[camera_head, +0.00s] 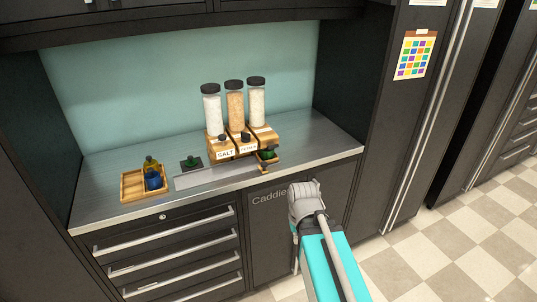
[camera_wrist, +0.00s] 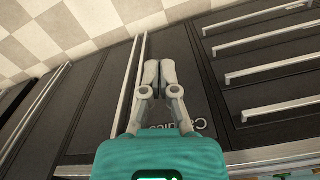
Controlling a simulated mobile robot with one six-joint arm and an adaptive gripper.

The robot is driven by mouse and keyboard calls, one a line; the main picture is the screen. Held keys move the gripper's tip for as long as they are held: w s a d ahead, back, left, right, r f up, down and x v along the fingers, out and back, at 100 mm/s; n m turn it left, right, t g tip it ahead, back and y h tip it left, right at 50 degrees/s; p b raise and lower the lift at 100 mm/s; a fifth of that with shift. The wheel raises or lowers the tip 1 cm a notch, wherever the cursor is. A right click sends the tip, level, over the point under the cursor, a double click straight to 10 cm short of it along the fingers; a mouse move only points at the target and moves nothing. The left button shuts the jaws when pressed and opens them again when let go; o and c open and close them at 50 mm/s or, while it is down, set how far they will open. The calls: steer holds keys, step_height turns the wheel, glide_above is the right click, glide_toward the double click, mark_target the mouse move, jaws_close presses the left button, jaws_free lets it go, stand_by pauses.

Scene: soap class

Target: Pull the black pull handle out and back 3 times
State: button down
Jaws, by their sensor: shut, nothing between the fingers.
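Three tall clear dispensers with black caps stand in wooden bases on the steel counter in the head view. Small black knobs show on the fronts of the left base (camera_head: 222,137) and the middle base (camera_head: 246,137). At the right base, a small wooden piece (camera_head: 267,158) sticks out with dark green and black parts; I cannot tell which black part is the pull handle. My gripper (camera_wrist: 158,65) is shut and empty in the wrist view, in front of the dark cabinet fronts, away from the dispensers. The wrist view shows no dispensers. In the head view my arm hides or blends with the fingers.
A wooden tray (camera_head: 134,188) holds a blue and an olive bottle at the counter's left. A dark green item (camera_head: 191,162) stands beside it. Drawers with long silver handles (camera_head: 165,232) and a "Caddies" door (camera_head: 268,198) lie below. Open checkered floor (camera_head: 455,235) is at right.

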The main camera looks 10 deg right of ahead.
steer(key=c, duration=1)
jaws_free()
steer(key=shift+w, duration=0.1)
steer(key=shift+o, duration=1.2)
steer(key=shift+w+a, duration=0.1)
steer(key=shift+w, duration=0.15)
steer(key=shift+o, duration=0.6)
steer(key=shift+w+a+y, duration=0.15)
steer(key=shift+w+y, duration=0.2)
steer(key=shift+y, duration=0.05)
steer(key=w+d+r+m+t+y, duration=0.2)
steer(key=w+r+m+t+y, duration=0.1)
steer(key=w, duration=0.4)
steer(key=w+d+r+m+t+y, duration=0.2)
steer(key=w+r+m+t+y, duration=0.1)
steer(key=w, duration=0.5)
steer(key=w+d+r+m+t+y+b, duration=0.1)
steer(key=w+d+r+m+t+y, duration=0.1)
steer(key=w+r+m+t, duration=0.3)
step_height(320, 180, up, 3)
steer(key=shift+w+d+r+t+y, duration=0.1)
steer(key=shift+w+d+t+y, duration=0.1)
steer(key=shift+w+t+y, duration=0.75)
steer(key=shift+w+g+h, duration=0.25)
steer(key=shift+w+g, duration=0.1)
steer(key=shift+w, duration=0.05)
